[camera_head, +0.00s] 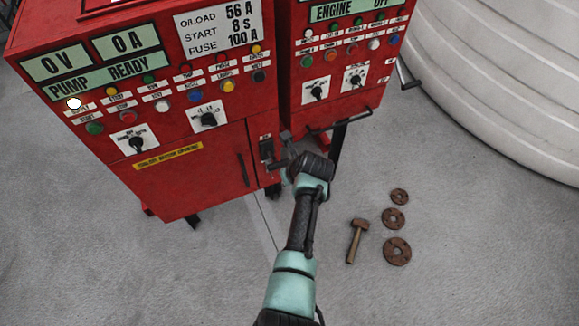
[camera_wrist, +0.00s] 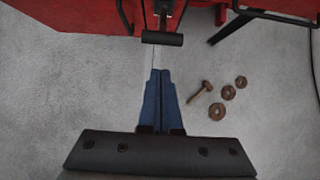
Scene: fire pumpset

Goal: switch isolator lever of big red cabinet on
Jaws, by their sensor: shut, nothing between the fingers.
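The big red cabinet (camera_head: 185,160) stands at the left in the head view, with displays reading "0V", "0A" and "PUMP READY". Its isolator lever (camera_head: 268,150) is a dark handle on a small plate at the lower right of the front, partly beside my gripper. In the wrist view the lever (camera_wrist: 162,39) shows as a black crossbar on a stem at the top middle. My gripper (camera_head: 285,150) is close to the lever in the head view. In the wrist view its blue fingers (camera_wrist: 160,75) are together and empty, pointing at the bar with a small gap in the picture.
A second red cabinet (camera_head: 340,80) with a dark bar handle (camera_head: 340,121) stands to the right. A hammer (camera_head: 357,240) and rusty flanges (camera_head: 397,251) lie on the grey floor. A large white tank (camera_head: 500,80) fills the upper right.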

